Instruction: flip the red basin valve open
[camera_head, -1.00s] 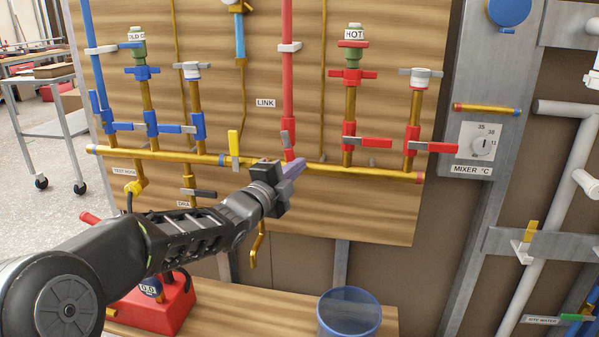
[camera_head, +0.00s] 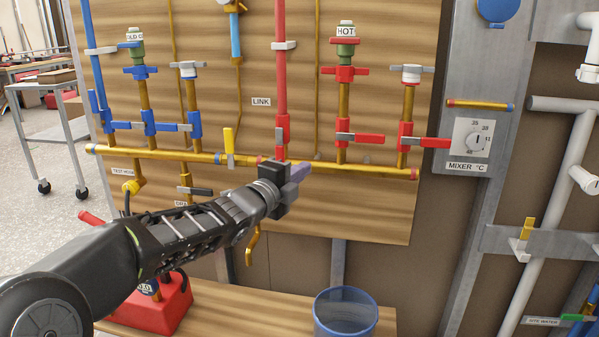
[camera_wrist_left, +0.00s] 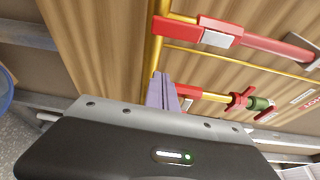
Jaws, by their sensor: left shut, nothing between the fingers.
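Three red valves show on the wooden board, and I read no basin label on any. The third (camera_head: 405,140) has a red lever (camera_head: 435,143) pointing right too. My left gripper (camera_head: 303,172) is shut and empty, in front of the brass manifold, below and left of the second valve. Its purple fingers also show in the left wrist view (camera_wrist_left: 161,92).
The brass manifold (camera_head: 370,171) runs across the board. A yellow lever (camera_head: 229,140) stands up from it. A mixer dial (camera_head: 472,138) is to the right. A blue-rimmed bin (camera_head: 345,312) and a red box (camera_head: 160,309) are below.

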